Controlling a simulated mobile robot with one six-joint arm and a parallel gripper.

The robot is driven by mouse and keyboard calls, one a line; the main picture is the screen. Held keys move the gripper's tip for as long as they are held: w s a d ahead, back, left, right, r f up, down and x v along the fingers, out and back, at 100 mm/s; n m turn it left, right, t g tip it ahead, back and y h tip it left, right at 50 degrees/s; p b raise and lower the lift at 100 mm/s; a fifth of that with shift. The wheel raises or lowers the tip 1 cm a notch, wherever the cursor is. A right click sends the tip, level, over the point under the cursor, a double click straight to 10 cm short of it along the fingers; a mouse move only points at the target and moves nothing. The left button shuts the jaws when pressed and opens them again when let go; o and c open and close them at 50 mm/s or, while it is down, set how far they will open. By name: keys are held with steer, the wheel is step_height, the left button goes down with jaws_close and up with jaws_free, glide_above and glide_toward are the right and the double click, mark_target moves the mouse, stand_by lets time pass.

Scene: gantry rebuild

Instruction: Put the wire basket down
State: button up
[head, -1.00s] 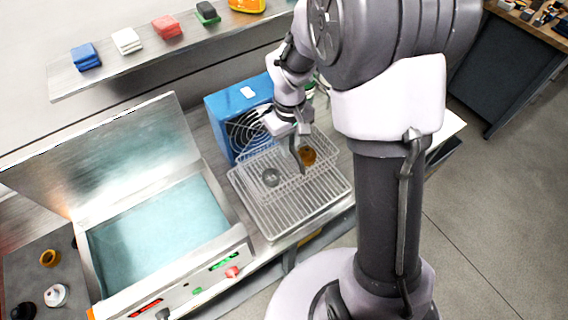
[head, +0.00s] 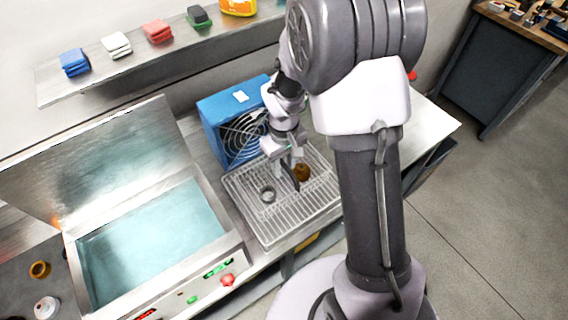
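The wire basket (head: 262,182) is a thin pale wire mesh, hard to pick out against the wire rack (head: 268,232) beneath it. It is low over the rack and looks level; I cannot tell for sure whether it bears on it. A grey ring-shaped part (head: 267,195) and an amber-brown part (head: 302,172) show in the basket area. My gripper (head: 284,163) points down at the basket, at a dark curved piece (head: 291,180) that looks like its handle. The fingers appear closed on it, though their tips are small and partly hidden.
A blue fan unit (head: 222,125) stands right behind the rack. An open metal washing tank (head: 150,245) with a raised lid (head: 95,165) is to the left. Bare bench (head: 432,125) lies right of my arm.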

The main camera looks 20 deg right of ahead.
steer(key=shift+r, duration=0.1)
steer(key=s+r+m+t+p, duration=0.1)
steer(key=s+r+m+p, duration=0.15)
steer(key=r, duration=1.65)
steer(key=s+a+r+m+t+y, duration=0.1)
steer(key=s+r, duration=0.3)
steer(key=s, duration=0.4)
steer(key=s+a+r+m+t+y, duration=0.1)
steer(key=s+a+r+m+t, duration=0.2)
steer(key=s, duration=0.5)
steer(key=shift+s+r+m+t, duration=0.3)
steer(key=shift+r+m+t, duration=0.1)
steer(key=shift+r+m, duration=0.4)
step_height(320, 180, down, 17)
steer(key=b, duration=1.7)
